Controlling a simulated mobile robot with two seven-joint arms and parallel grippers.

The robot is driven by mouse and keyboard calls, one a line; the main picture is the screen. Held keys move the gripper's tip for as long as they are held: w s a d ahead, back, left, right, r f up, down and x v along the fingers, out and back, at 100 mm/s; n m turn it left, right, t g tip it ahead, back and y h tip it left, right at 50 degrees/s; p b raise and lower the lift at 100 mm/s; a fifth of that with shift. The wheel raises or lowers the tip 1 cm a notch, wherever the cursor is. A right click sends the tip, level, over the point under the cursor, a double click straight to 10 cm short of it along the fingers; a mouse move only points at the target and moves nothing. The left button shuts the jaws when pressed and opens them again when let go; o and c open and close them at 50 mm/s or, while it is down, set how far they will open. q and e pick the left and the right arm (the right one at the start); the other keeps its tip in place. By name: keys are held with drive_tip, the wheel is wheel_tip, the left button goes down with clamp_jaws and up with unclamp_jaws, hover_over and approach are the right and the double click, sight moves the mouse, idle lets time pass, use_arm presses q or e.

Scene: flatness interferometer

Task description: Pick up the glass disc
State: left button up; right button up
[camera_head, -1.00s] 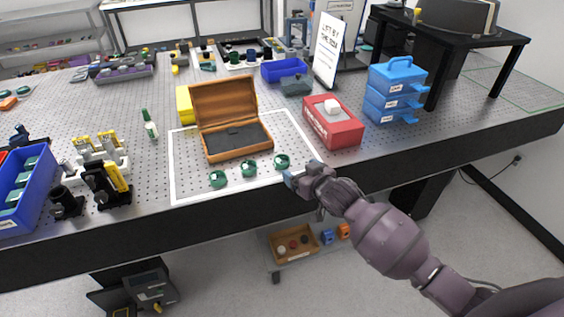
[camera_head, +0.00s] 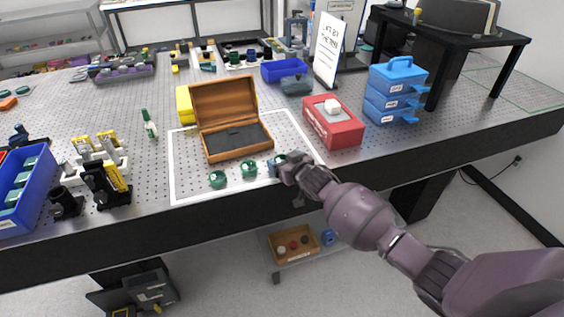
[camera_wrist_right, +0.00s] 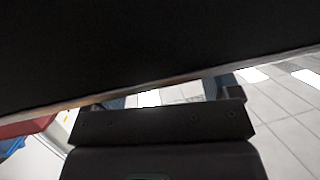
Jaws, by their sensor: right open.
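Three small green round pieces lie in a row at the front of the white-outlined area: a left one (camera_head: 217,179), a middle one (camera_head: 249,169) and a right one (camera_head: 281,158). Which of them is the glass disc I cannot tell for sure. My right gripper (camera_head: 277,165) is open at the right piece, its fingers partly covering it; contact is not clear. In the right wrist view its two fingers (camera_wrist_right: 172,96) stand apart, and no disc shows between them. My left gripper is not in view.
An open brown wooden case (camera_head: 236,150) stands just behind the pieces. A red box (camera_head: 333,122) with a white block is to the right. The black table edge (camera_head: 225,209) runs in front, close under my right gripper. A blue bin (camera_head: 22,190) stands at far left.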

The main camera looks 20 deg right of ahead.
drive_tip(key=shift+c, duration=0.2)
drive_tip(key=c, duration=1)
